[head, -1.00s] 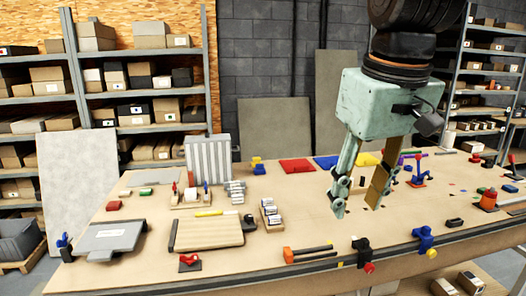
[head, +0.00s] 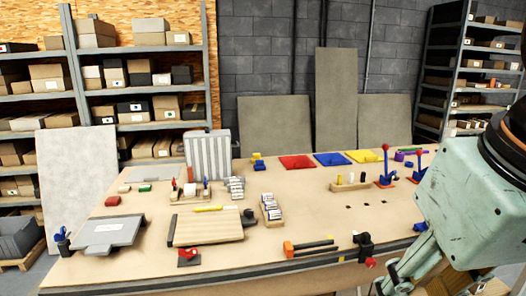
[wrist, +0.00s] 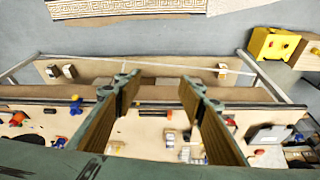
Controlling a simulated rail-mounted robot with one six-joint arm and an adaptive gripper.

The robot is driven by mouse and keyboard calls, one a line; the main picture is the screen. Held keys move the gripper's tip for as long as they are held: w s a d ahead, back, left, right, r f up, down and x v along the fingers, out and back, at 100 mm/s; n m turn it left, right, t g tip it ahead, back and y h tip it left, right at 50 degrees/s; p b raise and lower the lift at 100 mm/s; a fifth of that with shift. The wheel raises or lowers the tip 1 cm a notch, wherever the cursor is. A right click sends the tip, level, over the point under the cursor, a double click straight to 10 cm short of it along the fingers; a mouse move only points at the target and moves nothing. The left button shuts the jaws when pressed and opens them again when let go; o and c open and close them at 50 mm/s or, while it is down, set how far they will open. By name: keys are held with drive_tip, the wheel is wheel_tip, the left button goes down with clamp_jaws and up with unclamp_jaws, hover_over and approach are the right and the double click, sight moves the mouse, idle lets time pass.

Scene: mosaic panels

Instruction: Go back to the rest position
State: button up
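My gripper (head: 425,284) is in the lower right of the head view, in front of the workbench's right part, with its finger ends partly cut off by the frame. In the wrist view my gripper (wrist: 160,88) has its two fingers well apart, with nothing between them, so it is open and empty. The workbench (head: 300,220) lies below and behind it. The wrist view looks down past the bench edge onto the floor. The gripper and arm hide the bench's right end in the head view.
Red (head: 297,162), blue (head: 331,159) and yellow (head: 366,156) panels lie at the bench's back. A wooden board (head: 208,229), a grey plate (head: 103,235) and a clamp (head: 365,245) are nearer the front. Shelves (head: 140,80) stand behind. The bench's middle has free room.

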drive_tip(key=s+f, duration=0.1)
drive_tip(key=s, duration=0.1)
drive_tip(key=shift+s+d+f, duration=0.15)
drive_tip(key=shift+s+f, duration=0.2)
